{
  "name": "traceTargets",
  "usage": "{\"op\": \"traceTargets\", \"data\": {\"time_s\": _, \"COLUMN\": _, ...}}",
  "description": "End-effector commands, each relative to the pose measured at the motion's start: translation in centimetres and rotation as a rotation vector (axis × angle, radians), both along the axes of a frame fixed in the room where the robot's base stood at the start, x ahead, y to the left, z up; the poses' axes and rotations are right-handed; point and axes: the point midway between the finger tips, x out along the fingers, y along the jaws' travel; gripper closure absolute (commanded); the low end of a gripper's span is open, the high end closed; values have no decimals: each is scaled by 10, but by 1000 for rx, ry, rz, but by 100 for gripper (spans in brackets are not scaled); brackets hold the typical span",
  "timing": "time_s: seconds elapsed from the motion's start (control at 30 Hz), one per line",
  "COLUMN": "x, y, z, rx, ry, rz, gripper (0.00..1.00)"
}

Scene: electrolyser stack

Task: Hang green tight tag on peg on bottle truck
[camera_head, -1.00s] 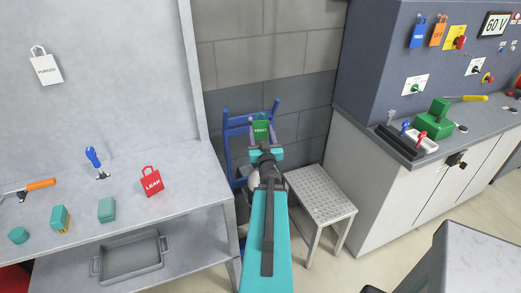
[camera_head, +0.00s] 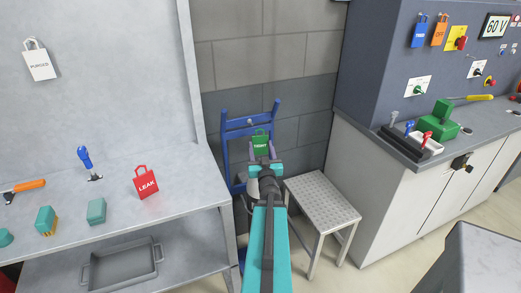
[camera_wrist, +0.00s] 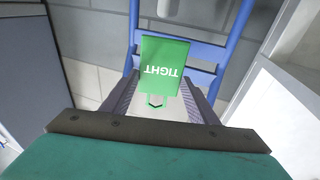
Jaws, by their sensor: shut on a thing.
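The green tag reading TIGHT (camera_head: 260,143) is held in my gripper (camera_head: 262,153). In the wrist view the tag (camera_wrist: 165,62) stands between the two grey fingers of my gripper (camera_wrist: 160,98), its lettering upside down. The blue bottle truck (camera_head: 226,150) stands against the wall behind the tag; its blue frame (camera_wrist: 221,52) also shows in the wrist view. A small pale peg (camera_head: 250,121) shows on the truck's upper crossbar, above and slightly left of the tag in the picture. The tag looks apart from the peg; the depth gap is hard to tell. My arm hides the truck's lower part.
A metal step stool (camera_head: 322,202) stands right of the truck. A grey workbench (camera_head: 190,190) at left carries a red LEAK tag (camera_head: 146,182) and small teal parts. A control cabinet (camera_head: 385,160) is at right. The brick wall stands close behind the truck.

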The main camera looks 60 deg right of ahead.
Motion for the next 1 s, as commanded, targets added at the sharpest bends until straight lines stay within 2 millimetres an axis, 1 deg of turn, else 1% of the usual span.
{"op": "traceTargets", "data": {"time_s": 0.37, "x": 4, "y": -2, "z": 0, "rx": 0, "ry": 0, "rz": 1, "gripper": 67}}
{"op": "traceTargets", "data": {"time_s": 1.0, "x": 24, "y": -16, "z": -2, "rx": 0, "ry": -1, "rz": 2, "gripper": 67}}
